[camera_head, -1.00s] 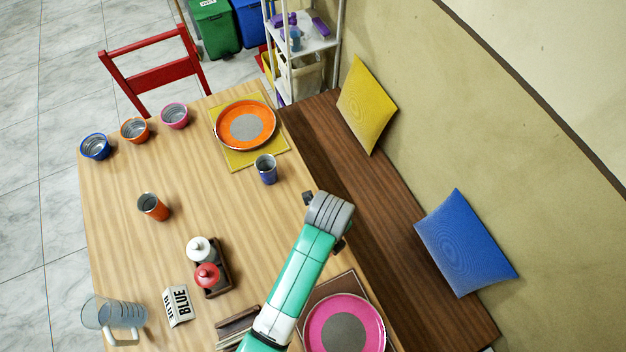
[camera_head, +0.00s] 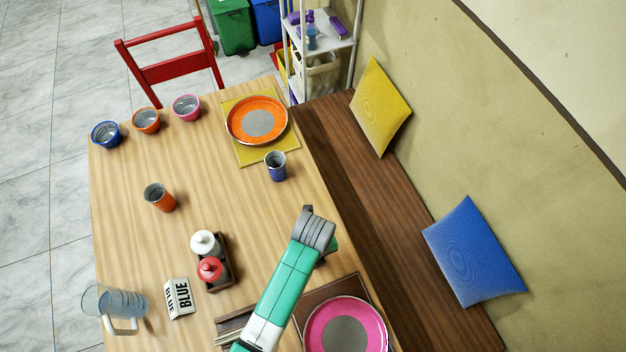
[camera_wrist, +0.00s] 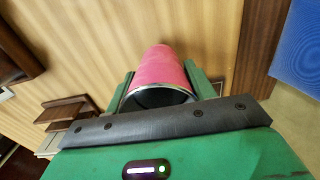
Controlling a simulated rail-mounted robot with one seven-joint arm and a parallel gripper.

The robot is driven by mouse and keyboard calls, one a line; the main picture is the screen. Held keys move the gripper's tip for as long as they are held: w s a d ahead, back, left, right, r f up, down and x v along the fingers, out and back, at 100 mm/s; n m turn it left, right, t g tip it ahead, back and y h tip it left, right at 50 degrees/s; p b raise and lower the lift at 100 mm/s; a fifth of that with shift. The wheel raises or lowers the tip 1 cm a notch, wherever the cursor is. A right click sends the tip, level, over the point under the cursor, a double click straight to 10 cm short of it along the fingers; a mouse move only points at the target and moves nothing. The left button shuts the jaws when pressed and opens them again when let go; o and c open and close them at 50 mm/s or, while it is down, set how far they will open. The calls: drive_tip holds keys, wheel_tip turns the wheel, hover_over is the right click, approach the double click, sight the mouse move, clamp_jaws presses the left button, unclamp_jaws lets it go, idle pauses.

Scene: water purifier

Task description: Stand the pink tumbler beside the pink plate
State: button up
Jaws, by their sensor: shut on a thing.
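The pink tumbler (camera_wrist: 164,68) shows in the wrist view between the two green fingers of my gripper (camera_wrist: 162,86). My gripper is shut on it, with its metal-rimmed mouth toward the wrist camera. In the head view my gripper (camera_head: 328,253) is mostly hidden under my arm's grey wrist, and the tumbler cannot be made out there. The pink plate (camera_head: 317,323), with a grey centre, lies on a brown placemat (camera_head: 322,288) at the table's near right. My gripper is above the table, just beyond that placemat. The gap between tumbler and table cannot be told.
A brown rack (camera_head: 234,322) is left of the plate. A blue tumbler (camera_head: 276,166) stands beyond my arm. The table's centre is clear.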

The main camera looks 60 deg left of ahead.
drive_tip(key=shift+f, duration=1.3)
drive_tip(key=shift+f, duration=0.1)
drive_tip(key=o, duration=1)
wheel_tip(320, 180, up, 12)
drive_tip(key=p, duration=0.2)
